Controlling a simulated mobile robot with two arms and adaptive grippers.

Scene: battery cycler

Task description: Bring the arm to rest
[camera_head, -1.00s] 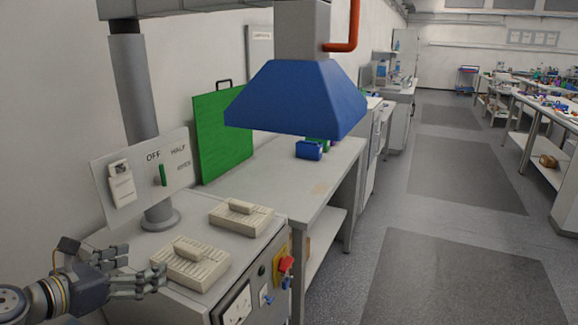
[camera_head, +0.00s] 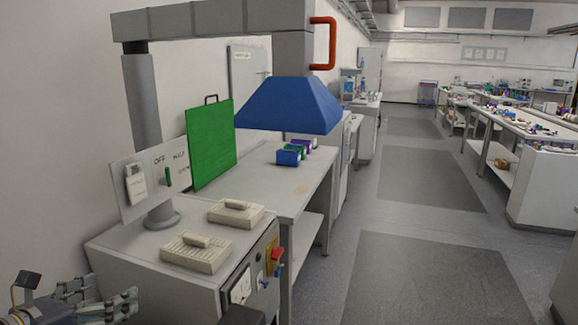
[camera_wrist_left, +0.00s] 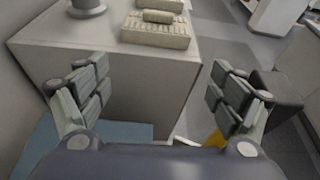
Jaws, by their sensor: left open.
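My left gripper (camera_head: 108,300) is at the lower left of the head view, in front of and below the top of the grey cabinet (camera_head: 130,262). In the left wrist view its two fingers (camera_wrist_left: 155,95) stand wide apart with nothing between them. The cabinet's front face shows beyond the fingers, and the gripper is apart from it. My right gripper does not show.
Two beige ribbed blocks (camera_head: 196,253) (camera_head: 236,213) sit on the cabinet. A sign panel (camera_head: 150,185) with a green lever stands behind them. A blue hood (camera_head: 290,106) hangs over the bench (camera_head: 290,190). The floor (camera_head: 350,220) at right is clear.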

